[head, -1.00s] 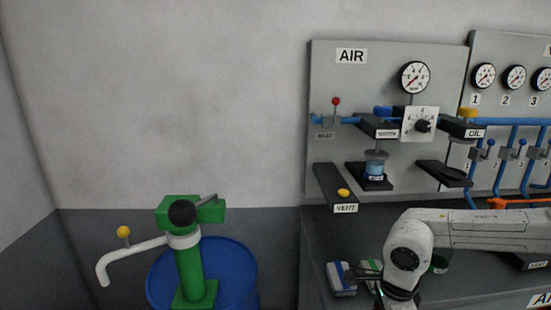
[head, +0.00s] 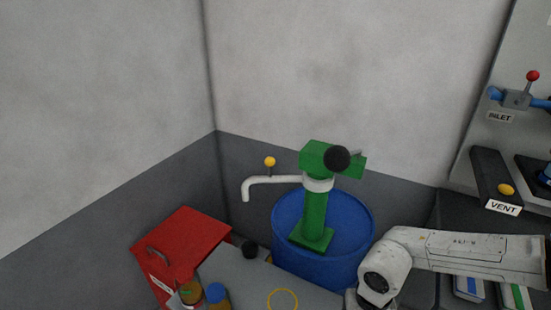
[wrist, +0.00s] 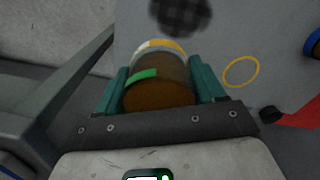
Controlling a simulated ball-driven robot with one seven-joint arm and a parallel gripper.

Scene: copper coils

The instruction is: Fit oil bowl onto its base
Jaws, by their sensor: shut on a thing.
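My gripper (wrist: 159,72) shows in the wrist view with its teal fingers closed on both sides of the oil bowl (wrist: 158,97). The bowl is a rounded cup with brown contents, a green mark on its side and a pale rim with yellow at the far end. It is held over a grey surface (wrist: 215,30). In the head view my gripper and the held bowl are out of frame below my white arm. The bowl's base, on the panel at the right, is not in view now.
A blue drum (head: 345,235) with a green pump (head: 316,215) stands in the corner. A red box (head: 180,250) is at the left. Two amber bottles (head: 217,298) and a yellow ring (head: 283,299) are on the grey top. The VENT bracket (head: 490,178) is at the right.

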